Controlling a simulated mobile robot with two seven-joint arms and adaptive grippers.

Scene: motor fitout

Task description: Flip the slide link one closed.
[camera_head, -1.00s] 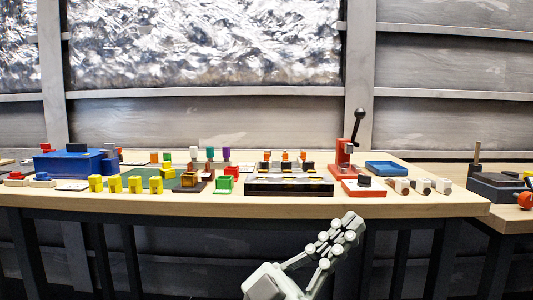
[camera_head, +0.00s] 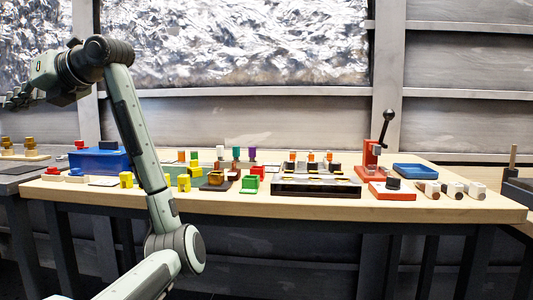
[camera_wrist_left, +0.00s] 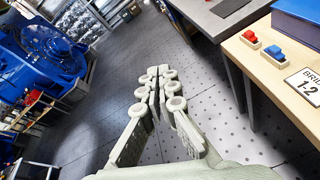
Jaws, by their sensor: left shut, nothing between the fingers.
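Two small pale bases, one with a red slider (camera_wrist_left: 250,37) and one with a blue slider (camera_wrist_left: 274,52), sit near the bench edge in the left wrist view. Beside them lies a white plate (camera_wrist_left: 305,84) whose visible lettering reads "BRID" and "1-2". I cannot tell which piece is slide link one. My left gripper (camera_wrist_left: 158,74) is shut and empty, over the floor and apart from the bench. In the head view the left gripper (camera_head: 20,98) is raised at the far left. My right gripper is not in view.
The wooden bench (camera_head: 460,207) carries a blue box (camera_head: 98,161), several coloured blocks, a black terminal assembly (camera_head: 316,188), a red lever press (camera_head: 372,160) and a blue tray (camera_head: 415,170). A grey-topped table (camera_wrist_left: 222,18) stands beside it. Perforated floor (camera_wrist_left: 195,70) between is clear.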

